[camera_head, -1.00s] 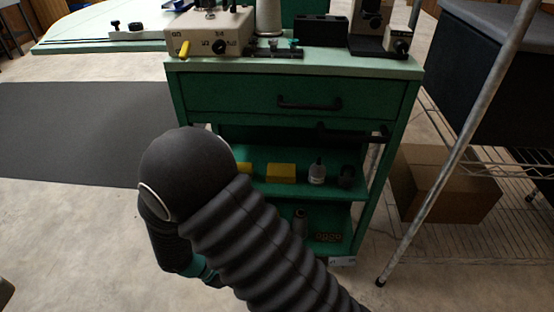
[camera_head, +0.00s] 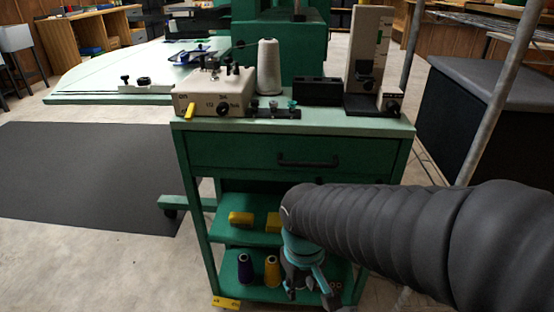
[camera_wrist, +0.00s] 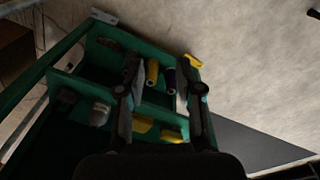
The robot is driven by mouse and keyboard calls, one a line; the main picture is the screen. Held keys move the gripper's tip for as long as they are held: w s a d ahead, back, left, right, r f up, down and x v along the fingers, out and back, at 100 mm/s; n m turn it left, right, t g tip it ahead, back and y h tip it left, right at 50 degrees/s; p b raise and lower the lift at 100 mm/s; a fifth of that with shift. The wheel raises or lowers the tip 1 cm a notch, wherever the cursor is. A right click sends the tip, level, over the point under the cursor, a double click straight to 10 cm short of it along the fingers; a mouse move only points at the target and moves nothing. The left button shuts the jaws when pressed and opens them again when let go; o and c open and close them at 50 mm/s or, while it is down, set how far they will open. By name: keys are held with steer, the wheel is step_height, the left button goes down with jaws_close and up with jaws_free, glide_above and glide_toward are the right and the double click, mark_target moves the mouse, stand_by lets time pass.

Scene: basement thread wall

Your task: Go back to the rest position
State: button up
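My gripper (camera_head: 305,272) hangs pointing down in front of the lower shelves of the green cart (camera_head: 240,150). In the wrist view its two dark fingers stand apart (camera_wrist: 162,88), with no object visibly held between them. My dark, ribbed arm reaches in from the right and hides the cart's right-hand shelves. A purple thread cone (camera_head: 245,268) and a yellow thread cone (camera_head: 272,270) stand on the bottom shelf. Both show past the fingers in the wrist view. Yellow boxes (camera_head: 241,218) sit on the shelf above.
The cart's top holds a beige control box (camera_head: 213,95), a white thread cone (camera_head: 269,68) and a microscope-like device (camera_head: 369,60). A slanted metal pole (camera_head: 497,105) stands at right, near a dark cabinet (camera_head: 480,90). Floor beside the dark mat (camera_head: 85,185) is clear.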

steer(key=s+d+r+m+t+p, duration=0.2)
steer(key=d+r+m+t, duration=0.3)
steer(key=d+r, duration=0.6)
steer(key=v, duration=0.2)
steer(key=shift+s+r, duration=0.2)
steer(key=shift+s, duration=0.05)
